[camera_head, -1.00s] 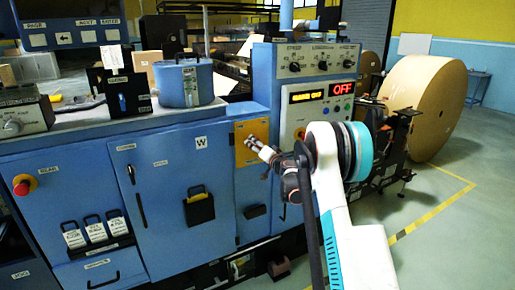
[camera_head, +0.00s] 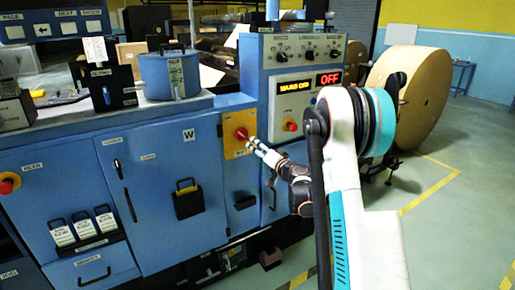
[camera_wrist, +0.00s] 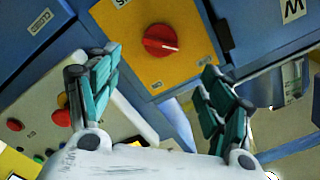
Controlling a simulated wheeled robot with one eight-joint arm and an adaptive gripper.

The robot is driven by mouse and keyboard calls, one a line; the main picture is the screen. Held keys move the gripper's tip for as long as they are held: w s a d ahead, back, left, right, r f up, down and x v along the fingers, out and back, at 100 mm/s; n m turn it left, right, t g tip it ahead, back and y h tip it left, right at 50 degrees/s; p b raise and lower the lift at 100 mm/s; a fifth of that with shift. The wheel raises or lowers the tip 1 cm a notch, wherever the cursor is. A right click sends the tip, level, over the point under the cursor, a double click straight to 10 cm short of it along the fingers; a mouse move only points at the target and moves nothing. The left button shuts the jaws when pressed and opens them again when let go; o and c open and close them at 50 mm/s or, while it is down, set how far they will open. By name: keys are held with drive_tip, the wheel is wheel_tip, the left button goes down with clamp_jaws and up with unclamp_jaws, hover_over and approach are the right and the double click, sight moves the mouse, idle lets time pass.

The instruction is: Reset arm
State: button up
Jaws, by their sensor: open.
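My gripper (camera_head: 254,144) is in front of the yellow switch plate on the blue machine. In the wrist view my gripper (camera_wrist: 160,90) has its two fingers spread wide, with nothing between them. The red rotary knob (camera_wrist: 160,41) sits on the yellow plate (camera_wrist: 185,72) beyond the fingertips, apart from them. In the head view the red knob (camera_head: 241,134) shows just left of the fingertips, on the yellow plate (camera_head: 236,152). My white arm reaches in from the lower right, bent at the elbow.
The blue machine (camera_head: 165,220) fills the left and middle. A blue canister (camera_head: 169,75) stands on the counter. A large kraft roll (camera_head: 415,90) stands behind my arm.

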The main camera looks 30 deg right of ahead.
idle(0.4)
drive_tip(key=s+a+r+n+g+y, duration=0.25)
drive_tip(key=a+r, duration=0.25)
drive_tip(key=a, duration=0.5)
drive_tip(key=s+a+r+n+g+y, duration=0.1)
drive_tip(key=s+a+r+n+y, duration=0.15)
drive_tip(key=a+r, duration=0.45)
drive_tip(key=s+a+r+n+g+p, duration=0.15)
drive_tip(key=s+a+g, duration=0.25)
drive_tip(key=s+a, duration=1)
drive_tip(key=s+a+f+n+g+h, duration=0.1)
drive_tip(key=s+a+f+g, duration=0.15)
drive_tip(key=s, duration=0.95)
drive_tip(key=s+d+f+h, duration=0.2)
drive_tip(key=s+d+f, duration=0.1)
drive_tip(key=s, duration=0.3)
drive_tip(key=s+d+f+g+h+b, duration=0.1)
drive_tip(key=s+d+f+h, duration=0.1)
drive_tip(key=s, duration=0.5)
wheel_tip(320, 180, down, 2)
drive_tip(key=shift+d+f+n+h, duration=0.1)
drive_tip(key=shift+d+n+h, duration=0.2)
drive_tip(key=shift+d+n, duration=0.2)
drive_tip(key=shift+s, duration=0.1)
